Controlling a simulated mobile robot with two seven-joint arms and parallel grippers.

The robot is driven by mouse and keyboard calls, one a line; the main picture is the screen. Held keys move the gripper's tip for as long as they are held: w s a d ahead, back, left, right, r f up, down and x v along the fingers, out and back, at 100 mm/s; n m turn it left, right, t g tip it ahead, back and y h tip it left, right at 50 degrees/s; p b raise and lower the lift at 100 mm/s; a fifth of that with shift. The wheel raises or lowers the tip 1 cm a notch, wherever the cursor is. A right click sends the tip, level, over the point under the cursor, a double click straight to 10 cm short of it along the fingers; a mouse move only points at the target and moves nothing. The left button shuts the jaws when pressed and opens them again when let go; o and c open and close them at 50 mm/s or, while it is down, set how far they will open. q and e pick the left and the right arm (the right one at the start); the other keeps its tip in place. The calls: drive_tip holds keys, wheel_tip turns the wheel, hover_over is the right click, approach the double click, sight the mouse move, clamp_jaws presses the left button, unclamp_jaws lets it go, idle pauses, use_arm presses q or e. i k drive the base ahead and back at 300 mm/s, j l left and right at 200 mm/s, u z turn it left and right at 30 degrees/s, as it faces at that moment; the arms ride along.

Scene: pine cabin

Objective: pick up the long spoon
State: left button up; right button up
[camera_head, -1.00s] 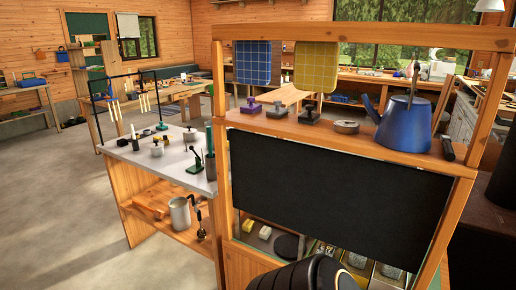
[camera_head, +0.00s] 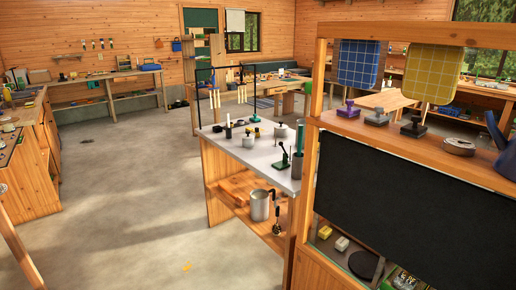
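I cannot single out a long spoon for certain. A dark long-handled utensil (camera_head: 276,213) hangs by the right side of the grey-topped wooden counter (camera_head: 240,150), beside a metal pot (camera_head: 260,204) on its lower shelf. It is too small to tell whether it is a spoon. Several pale, slim things (camera_head: 214,98) hang from a black rack (camera_head: 198,100) at the counter's back left, also too small to name. Neither of my grippers is in view.
A wooden shelf unit with a black panel (camera_head: 400,205) stands close at the right, carrying stamp-like tools (camera_head: 376,117). Another wooden counter (camera_head: 35,160) is at the left edge. Bare concrete floor (camera_head: 130,190) lies open between them. Workbenches (camera_head: 110,80) line the back wall.

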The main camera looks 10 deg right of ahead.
sight(301, 127)
drive_tip(key=z, duration=0.6)
drive_tip(key=i+j+z, duration=0.15)
drive_tip(key=i, duration=0.15)
drive_tip(key=i+j+z, duration=0.15)
drive_tip(key=i, duration=0.1)
